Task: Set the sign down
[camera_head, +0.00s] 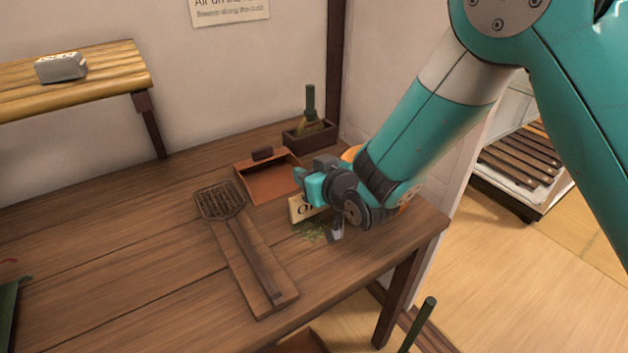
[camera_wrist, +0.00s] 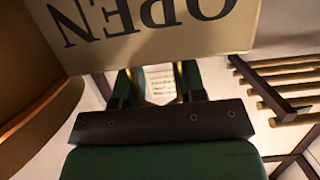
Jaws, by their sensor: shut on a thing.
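The sign (camera_head: 298,208) is a small cream board with dark lettering, held at my gripper (camera_head: 306,190) over the right part of the wooden table (camera_head: 130,200). My gripper is shut on it. In the wrist view the sign (camera_wrist: 150,42) fills the top, and its word OPEN reads upside down. In the head view my gripper and wrist hide much of the sign. I cannot tell whether its lower edge touches the table.
Green bits (camera_head: 312,234) lie on the table just below the sign. A reddish-brown dustpan-like tray (camera_head: 265,187), a dark box (camera_head: 310,135) with a green-handled thing, and a board (camera_head: 250,283) under a mesh scoop (camera_head: 218,201) stand close by. An orange round thing (camera_head: 350,153) is partly hidden behind my wrist.

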